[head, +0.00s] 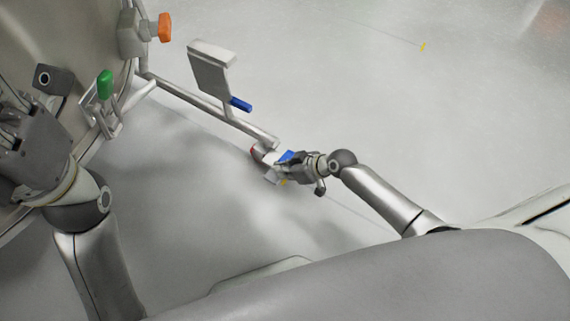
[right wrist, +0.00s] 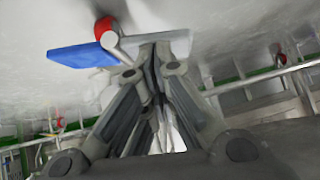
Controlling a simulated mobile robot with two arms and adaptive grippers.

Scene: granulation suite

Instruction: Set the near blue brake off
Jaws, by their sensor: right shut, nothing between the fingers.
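The near blue brake (head: 287,156) is a small blue pedal low on the near end of a grey frame leg, next to a red part (head: 256,150). My right gripper (head: 280,168) is right at it and partly covers it in the head view. In the right wrist view the blue pedal (right wrist: 83,55) lies just beyond the fingertips, to their left, with the red end (right wrist: 104,28) above. My right gripper's fingers (right wrist: 150,52) are shut with nothing between them; I cannot tell if they touch the pedal. My left gripper (head: 22,118) is at the left, its opening unclear.
A second blue pedal (head: 240,103) is farther along the frame bar (head: 205,103), below a grey box on a post (head: 210,66). A green handle (head: 105,84) and an orange knob (head: 165,27) are on the large metal machine at the left. The floor to the right is clear.

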